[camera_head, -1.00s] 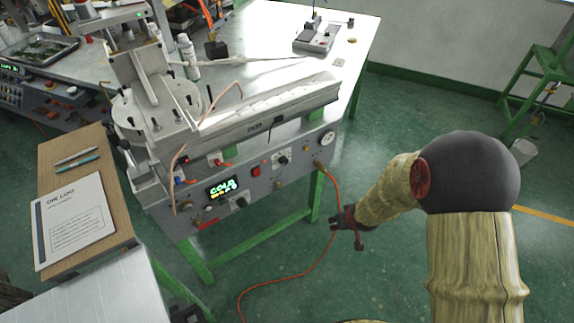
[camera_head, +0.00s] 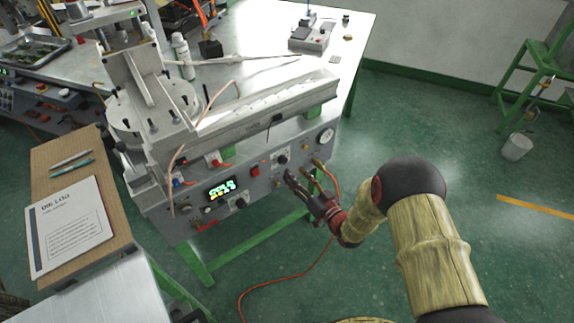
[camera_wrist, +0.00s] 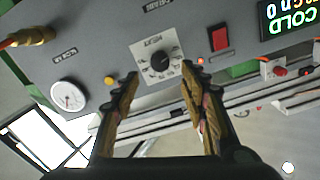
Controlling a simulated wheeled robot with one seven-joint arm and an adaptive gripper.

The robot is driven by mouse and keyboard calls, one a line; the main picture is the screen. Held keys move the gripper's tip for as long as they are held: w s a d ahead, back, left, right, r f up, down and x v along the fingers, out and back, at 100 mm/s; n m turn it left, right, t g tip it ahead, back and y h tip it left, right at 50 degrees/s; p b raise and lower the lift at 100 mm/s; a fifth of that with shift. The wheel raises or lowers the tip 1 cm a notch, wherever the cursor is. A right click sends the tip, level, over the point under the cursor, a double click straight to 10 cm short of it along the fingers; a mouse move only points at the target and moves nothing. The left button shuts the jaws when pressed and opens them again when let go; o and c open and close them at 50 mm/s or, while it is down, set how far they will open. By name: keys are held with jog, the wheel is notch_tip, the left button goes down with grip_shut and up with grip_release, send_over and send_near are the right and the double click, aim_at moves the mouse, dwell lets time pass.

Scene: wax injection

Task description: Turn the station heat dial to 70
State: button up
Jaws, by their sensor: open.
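The heat dial (camera_head: 281,159) is a black knob on a white scale plate on the station's grey front panel. In the wrist view the dial (camera_wrist: 159,62) is seen upside down, just beyond my fingertips and roughly centred between them. Its scale numbers and pointer setting are too small to read surely. My gripper (camera_head: 299,177) is open and empty in front of the panel, just below and right of the dial. In the wrist view the two fingers of my gripper (camera_wrist: 160,75) straddle the lower edge of the scale plate, apparently short of the knob.
A lit display (camera_wrist: 290,20) reads COLD. An orange hose (camera_head: 332,183) hangs close to my gripper. Open floor lies to the right.

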aim_at(284, 161)
jog(key=b+x, duration=0.1)
jog(key=x, duration=0.4)
jog(key=shift+f+b, duration=0.1)
jog(key=shift+b, duration=0.25)
jog(key=shift+w+a, duration=0.4)
jog(key=shift+w, duration=0.15)
jog(key=shift+c, duration=0.9)
grip_shut()
